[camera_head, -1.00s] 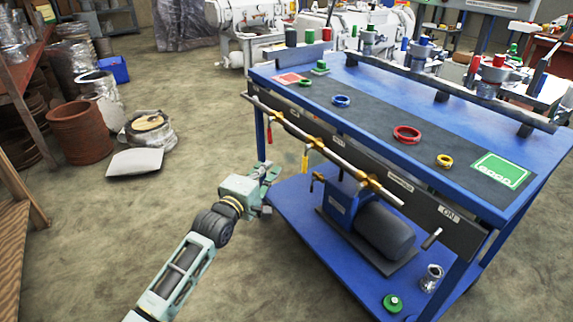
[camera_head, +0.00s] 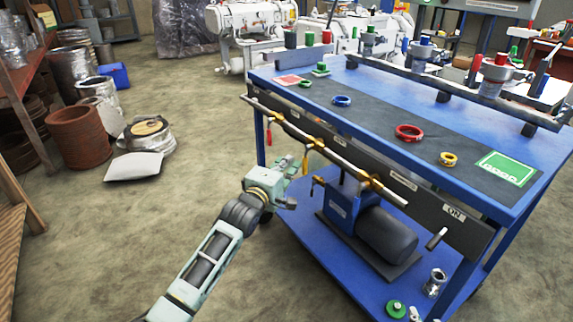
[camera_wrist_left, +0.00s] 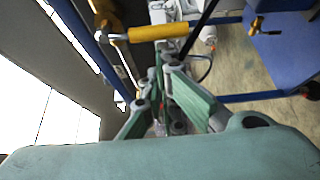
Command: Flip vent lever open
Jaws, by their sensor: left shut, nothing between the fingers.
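A horizontal pipe (camera_head: 333,156) with brass valves runs along the front of the blue bench. A red lever (camera_head: 269,139) hangs from its left part. A yellow lever (camera_head: 306,161) hangs from a valve further right. I cannot read which one is labelled as the vent. My left gripper (camera_head: 292,168) is shut and empty, just left of and below the yellow lever. In the left wrist view the yellow lever (camera_wrist_left: 158,33) lies across, just beyond the fingertips (camera_wrist_left: 160,60); I cannot tell if they touch. My right gripper is out of view.
The blue bench (camera_head: 500,195) carries a red ring (camera_head: 408,132), a blue ring (camera_head: 341,101) and a yellow ring (camera_head: 447,159) on top. A dark pump (camera_head: 385,232) stands on the lower shelf. The floor left of the bench is open around my arm.

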